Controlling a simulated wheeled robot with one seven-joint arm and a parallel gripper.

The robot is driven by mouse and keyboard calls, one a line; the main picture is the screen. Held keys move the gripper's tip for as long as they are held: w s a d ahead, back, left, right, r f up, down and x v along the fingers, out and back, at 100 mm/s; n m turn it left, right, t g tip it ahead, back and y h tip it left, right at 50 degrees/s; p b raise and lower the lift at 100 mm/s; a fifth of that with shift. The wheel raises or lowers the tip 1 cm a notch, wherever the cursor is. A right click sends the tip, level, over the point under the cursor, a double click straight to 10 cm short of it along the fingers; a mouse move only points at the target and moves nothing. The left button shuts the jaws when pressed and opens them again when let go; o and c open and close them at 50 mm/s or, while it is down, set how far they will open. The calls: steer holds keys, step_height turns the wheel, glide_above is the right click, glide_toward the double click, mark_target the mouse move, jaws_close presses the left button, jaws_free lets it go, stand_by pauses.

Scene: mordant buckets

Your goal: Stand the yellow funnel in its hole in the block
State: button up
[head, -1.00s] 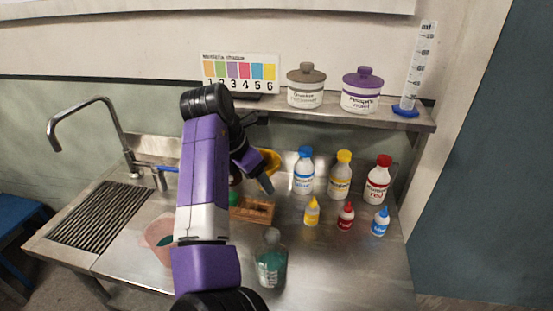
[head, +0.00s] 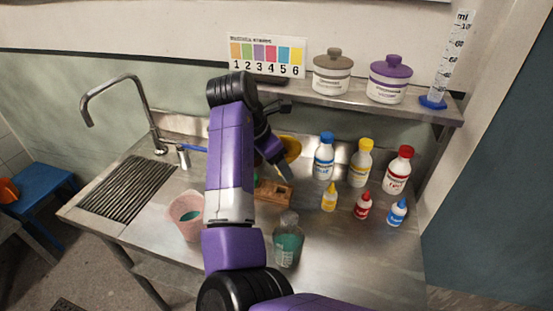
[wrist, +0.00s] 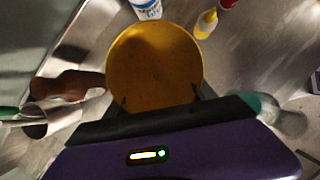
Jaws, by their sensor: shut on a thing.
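The yellow funnel (wrist: 155,65) is in my gripper (wrist: 157,104); its wide round face fills the middle of the wrist view. In the head view part of the funnel (head: 291,147) shows beside my gripper (head: 281,165), above and behind the wooden block (head: 274,193). The funnel looks apart from the block. My gripper is shut on the funnel; the grip itself is mostly hidden. My arm covers the block's left part, and I cannot make out the funnel's hole.
A glass bottle of teal liquid (head: 289,243) stands in front of the block. A pink bucket (head: 186,214) is left of my arm. Small dropper bottles, such as the yellow one (head: 329,197), and larger bottles (head: 324,156) stand right. A shelf (head: 330,98) runs above.

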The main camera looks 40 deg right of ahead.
glide_above(277, 193)
steer(key=shift+w+f, duration=0.15)
steer(key=shift+f, duration=2.2)
steer(key=shift+f+p, duration=0.55)
steer(key=shift+f, duration=1.2)
steer(key=shift+f, duration=0.2)
steer(key=o, duration=1.5)
steer(key=shift+f, duration=0.1)
steer(key=shift+o, duration=0.2)
steer(key=shift+s, duration=0.25)
steer(key=v, duration=0.9)
steer(key=shift+w, duration=0.25)
steer(key=shift+d, duration=0.1)
